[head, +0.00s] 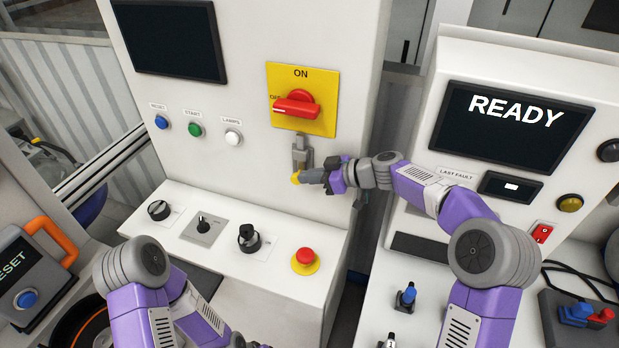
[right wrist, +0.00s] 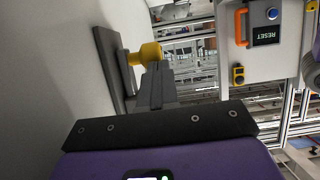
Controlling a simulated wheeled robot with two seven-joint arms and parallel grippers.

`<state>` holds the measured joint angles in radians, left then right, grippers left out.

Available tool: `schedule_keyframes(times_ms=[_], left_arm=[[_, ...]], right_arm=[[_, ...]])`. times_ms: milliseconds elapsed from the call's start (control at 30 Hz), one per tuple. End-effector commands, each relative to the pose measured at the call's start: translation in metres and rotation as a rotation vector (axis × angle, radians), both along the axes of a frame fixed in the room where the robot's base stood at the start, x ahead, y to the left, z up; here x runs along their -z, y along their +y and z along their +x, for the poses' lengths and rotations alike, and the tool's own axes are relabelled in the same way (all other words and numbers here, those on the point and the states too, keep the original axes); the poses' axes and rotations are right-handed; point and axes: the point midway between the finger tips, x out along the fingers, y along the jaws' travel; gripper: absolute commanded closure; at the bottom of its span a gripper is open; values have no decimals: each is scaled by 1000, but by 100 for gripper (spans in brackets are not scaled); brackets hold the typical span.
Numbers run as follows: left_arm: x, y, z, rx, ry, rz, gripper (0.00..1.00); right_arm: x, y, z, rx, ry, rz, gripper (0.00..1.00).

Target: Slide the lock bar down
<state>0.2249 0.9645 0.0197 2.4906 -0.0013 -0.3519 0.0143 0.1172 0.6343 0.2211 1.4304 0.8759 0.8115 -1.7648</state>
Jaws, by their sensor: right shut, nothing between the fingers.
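The grey lock bar (head: 302,152) is mounted upright on the white cabinet front, below the red rotary handle (head: 297,104) on its yellow plate. The handle lies across, with its left end by OFF. A yellow knob (head: 295,178) is at the bar's lower end; it also shows in the right wrist view (right wrist: 151,53), standing out from a dark plate (right wrist: 112,72). My right gripper (head: 311,177) is shut and empty, its fingertips at the knob's right side. I cannot tell whether they touch it. Only my left arm shows; its gripper is out of view.
A sloped console below the bar carries black selector knobs (head: 249,238) and a red stop button (head: 305,256) on yellow. To the right stands a second cabinet with a READY screen (head: 512,125). A narrow gap separates the cabinets. A RESET box (head: 30,280) stands left.

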Motion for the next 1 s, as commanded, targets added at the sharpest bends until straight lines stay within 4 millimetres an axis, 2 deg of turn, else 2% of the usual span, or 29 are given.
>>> schedule_keyframes(times_ms=[267, 467, 733, 1000], left_arm=[[-1, 0, 0, 0, 0, 0, 57], [-6, 0, 0, 0, 0, 0, 57], [5, 0, 0, 0, 0, 0, 57], [7, 0, 0, 0, 0, 0, 57]], right_arm=[[-7, -2, 0, 1, -2, 0, 100], [-41, -13, -4, -1, -5, 0, 100], [-61, -68, -26, 2, -3, -1, 100], [-74, -95, -38, -1, 0, 0, 100]])
